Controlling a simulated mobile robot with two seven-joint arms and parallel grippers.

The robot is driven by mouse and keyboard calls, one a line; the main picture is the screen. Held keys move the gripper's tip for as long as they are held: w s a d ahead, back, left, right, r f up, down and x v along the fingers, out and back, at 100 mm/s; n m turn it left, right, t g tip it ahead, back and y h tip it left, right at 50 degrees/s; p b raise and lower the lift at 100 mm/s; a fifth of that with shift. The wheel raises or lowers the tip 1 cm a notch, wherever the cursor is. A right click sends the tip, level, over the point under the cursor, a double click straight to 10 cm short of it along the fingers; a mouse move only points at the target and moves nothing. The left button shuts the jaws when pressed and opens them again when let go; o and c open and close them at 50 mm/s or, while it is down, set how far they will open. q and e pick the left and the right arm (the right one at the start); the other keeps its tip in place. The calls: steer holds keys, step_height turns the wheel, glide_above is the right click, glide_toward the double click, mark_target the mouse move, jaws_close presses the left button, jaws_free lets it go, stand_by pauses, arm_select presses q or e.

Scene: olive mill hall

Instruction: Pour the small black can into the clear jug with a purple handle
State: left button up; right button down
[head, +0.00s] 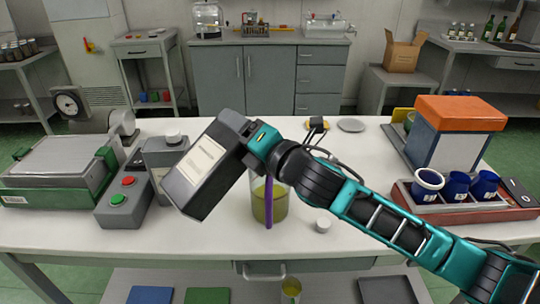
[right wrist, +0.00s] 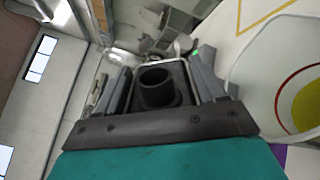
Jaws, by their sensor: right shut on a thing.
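My right gripper (head: 255,145) is shut on a black can (head: 203,165) with a pale label, held above the table. The can is tilted, its top end leaning right. Its open black spout (right wrist: 158,88) shows between the fingers in the right wrist view. The clear jug (head: 282,205) with a purple handle (head: 269,203) stands upright on the table below and right of the can, with yellow-green liquid in its lower part. The jug also shows at the right of the wrist view (right wrist: 262,75). No stream of liquid is visible. My left gripper is out of view.
Another dark can (head: 160,152) with a white cap stands behind the held can. A loose white cap (head: 323,226) lies right of the jug. A button box (head: 122,210) and a scale (head: 55,175) are left; a tray (head: 450,208) with blue cups is right.

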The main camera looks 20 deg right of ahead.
steer(key=shift+f+m, duration=0.25)
steer(key=shift+m, duration=0.25)
stand_by(0.3)
steer(key=shift+r+m+b, duration=0.2)
steer(key=shift+m+b, duration=0.5)
steer(key=shift+m, duration=0.2)
stand_by(0.5)
steer(key=shift+w+d+r+m+p, duration=0.15)
steer(key=shift+d+m+p, duration=0.2)
steer(key=shift+m+p, duration=0.05)
steer(key=shift+w+d+r+m+p, duration=0.1)
steer(key=shift+w+d+m+p, duration=0.05)
steer(key=shift+d+m+p, duration=0.2)
stand_by(0.5)
steer(key=shift+f+m, duration=0.55)
steer(key=shift+m, duration=0.4)
stand_by(0.7)
stand_by(0.6)
steer(key=shift+m, duration=0.3)
stand_by(0.8)
steer(key=shift+d, duration=0.1)
stand_by(1.1)
